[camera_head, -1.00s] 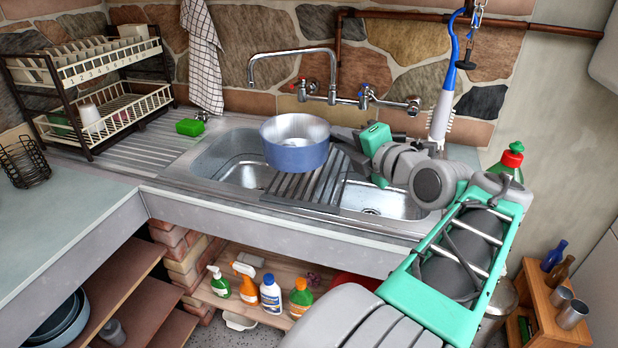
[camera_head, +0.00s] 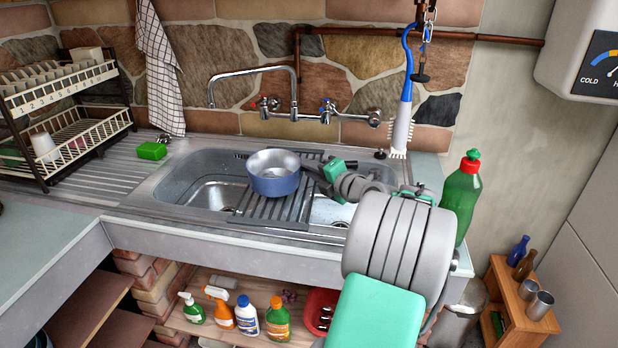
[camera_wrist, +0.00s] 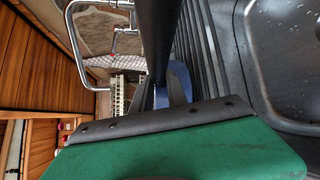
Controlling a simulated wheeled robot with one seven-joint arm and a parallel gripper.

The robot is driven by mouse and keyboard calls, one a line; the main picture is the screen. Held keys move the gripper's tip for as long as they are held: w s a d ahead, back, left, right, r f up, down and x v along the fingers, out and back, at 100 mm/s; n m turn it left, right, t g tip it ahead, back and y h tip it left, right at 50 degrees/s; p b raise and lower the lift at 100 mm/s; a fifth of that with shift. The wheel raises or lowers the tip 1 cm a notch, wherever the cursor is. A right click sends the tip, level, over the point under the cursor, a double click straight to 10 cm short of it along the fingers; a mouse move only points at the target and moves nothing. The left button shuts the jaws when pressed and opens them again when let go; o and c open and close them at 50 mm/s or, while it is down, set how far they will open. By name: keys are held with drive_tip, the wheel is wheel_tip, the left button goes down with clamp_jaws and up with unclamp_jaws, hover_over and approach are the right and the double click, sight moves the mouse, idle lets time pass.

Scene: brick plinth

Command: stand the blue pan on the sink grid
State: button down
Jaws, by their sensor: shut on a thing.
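The blue pan (camera_head: 274,184) is upright, with a pale metal inside, over the left-middle part of the sink grid (camera_head: 262,212). I cannot tell whether its base touches the slats. My gripper (camera_head: 318,170) is at the pan's right side, shut on its handle, which is mostly hidden. In the wrist view a dark bar runs up from my gripper (camera_wrist: 172,92), and a strip of the blue pan (camera_wrist: 179,72) shows behind it. The dark slats of the sink grid (camera_wrist: 197,45) run beside it. The sink (camera_head: 190,165) has a basin on each side of the grid.
The tap (camera_head: 298,90) arches behind the sink. A brush (camera_head: 402,125) hangs at the back right, and a green bottle (camera_head: 461,200) stands near my arm. A green sponge (camera_head: 151,151) lies on the drainboard by the dish rack (camera_head: 65,130). The left basin is empty.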

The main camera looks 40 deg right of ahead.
drive_tip(key=shift+a+f, duration=0.1)
drive_tip(key=shift+f, duration=1.35)
drive_tip(key=c, duration=1.3)
unclamp_jaws()
